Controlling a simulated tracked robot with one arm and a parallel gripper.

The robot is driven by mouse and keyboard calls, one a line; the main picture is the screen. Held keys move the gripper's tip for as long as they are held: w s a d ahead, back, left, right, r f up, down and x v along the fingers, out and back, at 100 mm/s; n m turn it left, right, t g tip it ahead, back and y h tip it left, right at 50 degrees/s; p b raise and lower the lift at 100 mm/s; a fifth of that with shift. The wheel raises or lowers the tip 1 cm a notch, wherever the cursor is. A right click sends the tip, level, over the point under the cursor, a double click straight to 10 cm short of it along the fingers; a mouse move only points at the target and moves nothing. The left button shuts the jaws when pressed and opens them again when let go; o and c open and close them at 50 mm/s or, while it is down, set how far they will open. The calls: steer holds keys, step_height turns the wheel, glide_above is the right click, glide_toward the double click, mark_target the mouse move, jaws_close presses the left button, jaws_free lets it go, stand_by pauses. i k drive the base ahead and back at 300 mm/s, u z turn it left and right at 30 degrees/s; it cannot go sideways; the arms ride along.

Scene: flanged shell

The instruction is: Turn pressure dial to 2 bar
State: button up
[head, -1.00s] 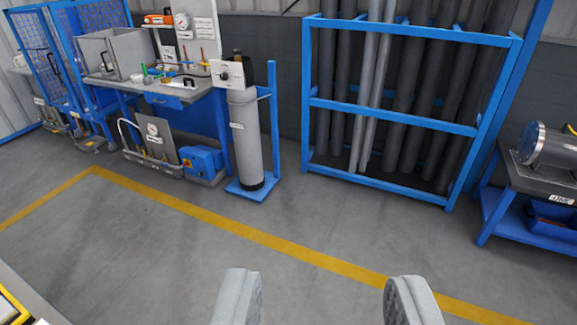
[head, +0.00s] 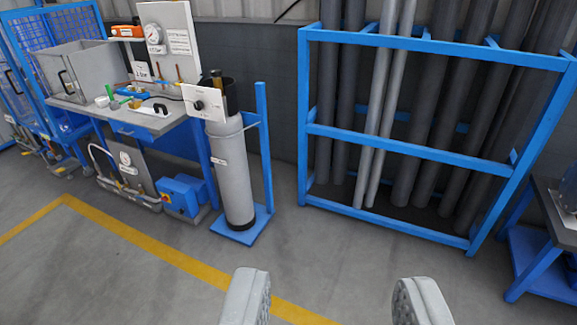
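A white panel with a small black dial (head: 201,104) sits at the top of a grey gas cylinder (head: 233,175) on a blue stand. I cannot read the dial's setting. A round white gauge (head: 154,34) is on an upright board behind the workbench. A sign that seems to read "2 bar" (head: 144,71) stands below it. My gripper (head: 335,300) is at the bottom of the view, its two grey fingers wide apart and nothing between them. It is well short of the dial and touches nothing.
A blue rack (head: 400,150) of long grey pipes stands right of the cylinder. The workbench (head: 150,122) is left of it, with a pump unit and blue box (head: 180,194) beneath. A blue table (head: 548,250) is at far right. Grey floor with a yellow line (head: 150,244) is clear ahead.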

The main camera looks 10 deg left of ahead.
mark_target(198, 106)
steer(key=z, duration=0.05)
steer(key=i, duration=1.35)
steer(key=u, duration=1.15)
steer(key=i, duration=0.6)
steer(key=u, duration=0.5)
steer(key=i, duration=1)
